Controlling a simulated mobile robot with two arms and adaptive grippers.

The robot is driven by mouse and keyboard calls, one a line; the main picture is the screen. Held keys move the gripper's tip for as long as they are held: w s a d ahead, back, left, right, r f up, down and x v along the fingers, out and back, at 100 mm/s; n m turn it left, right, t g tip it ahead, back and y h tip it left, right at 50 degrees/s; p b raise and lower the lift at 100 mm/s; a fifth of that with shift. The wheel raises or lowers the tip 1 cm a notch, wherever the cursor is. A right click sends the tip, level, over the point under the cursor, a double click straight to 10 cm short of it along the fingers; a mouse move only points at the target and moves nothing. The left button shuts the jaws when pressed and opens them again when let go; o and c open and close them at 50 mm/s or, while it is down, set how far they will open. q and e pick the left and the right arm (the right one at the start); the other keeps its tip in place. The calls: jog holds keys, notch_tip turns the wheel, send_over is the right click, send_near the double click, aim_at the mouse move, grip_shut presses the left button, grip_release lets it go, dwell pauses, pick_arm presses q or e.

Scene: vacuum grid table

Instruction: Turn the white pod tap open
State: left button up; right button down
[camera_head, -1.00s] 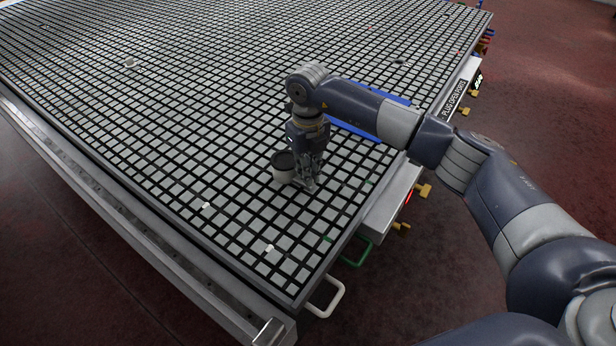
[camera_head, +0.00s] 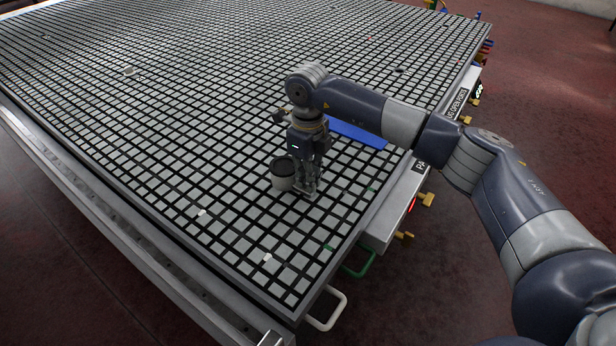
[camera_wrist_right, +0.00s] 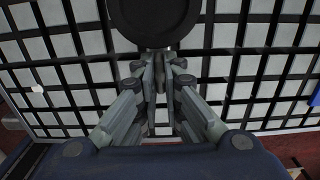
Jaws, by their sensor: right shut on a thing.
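My left gripper is not in view.
A blue flat piece (camera_head: 357,134) lies behind my right arm. Small white bits (camera_head: 202,212) and green bits (camera_head: 328,247) lie on the grid. A white handle (camera_head: 328,311), a green handle (camera_head: 361,262) and brass fittings (camera_head: 425,199) stick out from the table's right side.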

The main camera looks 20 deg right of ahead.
jog(key=c, duration=2)
grip_release()
jog(key=shift+r, duration=0.1)
notch_tip(320, 180, up, 12)
